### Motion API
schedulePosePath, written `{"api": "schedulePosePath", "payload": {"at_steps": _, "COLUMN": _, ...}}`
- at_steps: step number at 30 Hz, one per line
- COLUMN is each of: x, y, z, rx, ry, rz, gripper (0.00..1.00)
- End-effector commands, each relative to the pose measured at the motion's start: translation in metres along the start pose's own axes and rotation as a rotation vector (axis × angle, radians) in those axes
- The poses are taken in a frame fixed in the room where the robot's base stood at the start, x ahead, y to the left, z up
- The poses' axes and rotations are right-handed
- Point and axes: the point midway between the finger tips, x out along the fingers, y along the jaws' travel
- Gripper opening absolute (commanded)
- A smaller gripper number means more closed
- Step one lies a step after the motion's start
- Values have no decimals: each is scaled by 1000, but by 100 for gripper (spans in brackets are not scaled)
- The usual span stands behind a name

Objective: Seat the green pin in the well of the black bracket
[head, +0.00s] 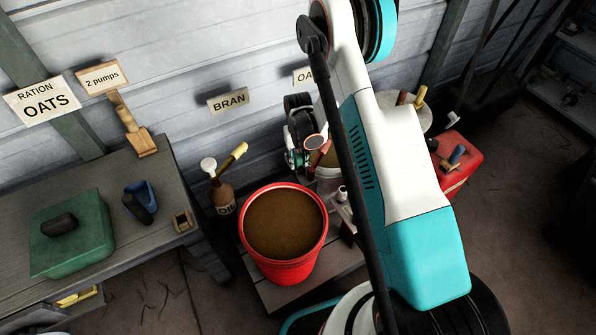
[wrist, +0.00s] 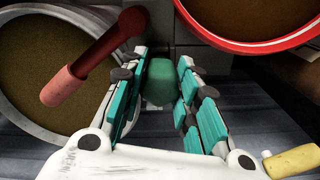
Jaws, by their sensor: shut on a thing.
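My gripper (wrist: 164,62) has its teal-padded fingers closed on the sides of a green, rounded piece, which I take to be the green pin (wrist: 159,84). In the wrist view the pin sits between the pads, and its far end is hard to make out. In the head view my gripper (head: 296,150) is small, behind the red bucket and beside the pale bucket; my arm covers much of the area to its right. I cannot clearly pick out the black bracket in either view. Dark grey blocky surfaces lie beyond the fingertips in the wrist view, but I cannot tell what they are.
A red bucket (head: 324,240) of brown feed stands near my gripper. A pale bucket (wrist: 30,118) holds a red-handled scoop (wrist: 97,58). An oil bottle (head: 223,199) stands left of the red bucket. A green box (head: 95,245) and blue item (head: 140,203) occupy the left bench.

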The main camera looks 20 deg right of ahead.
Motion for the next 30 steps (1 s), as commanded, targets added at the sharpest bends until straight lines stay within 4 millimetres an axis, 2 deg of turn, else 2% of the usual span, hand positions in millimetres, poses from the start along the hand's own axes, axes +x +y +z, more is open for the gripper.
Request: {"api": "schedulePosePath", "payload": {"at_steps": 30, "x": 11, "y": 0, "z": 0, "rx": 0, "ry": 0, "rz": 0, "gripper": 0}}
